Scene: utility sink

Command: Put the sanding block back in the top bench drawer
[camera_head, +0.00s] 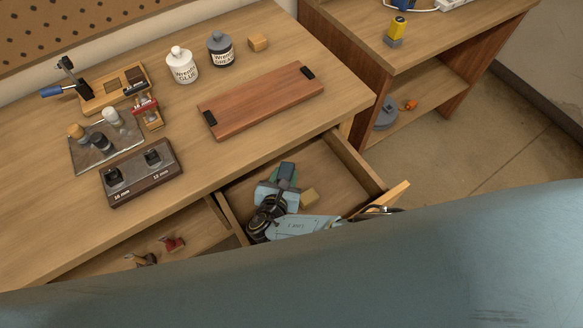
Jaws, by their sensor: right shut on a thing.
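The top bench drawer (350,168) is pulled open at the front right of the workbench. My right gripper (284,184) is down inside the drawer opening, shut on a dark grey block with a green side, which looks like the sanding block (287,171). The gripper and wrist hide part of the block and the drawer floor. I cannot tell whether the block touches the drawer floor. My left gripper is not in view.
A lower shelf holds small red items (172,244). My blue-grey arm covers the foreground.

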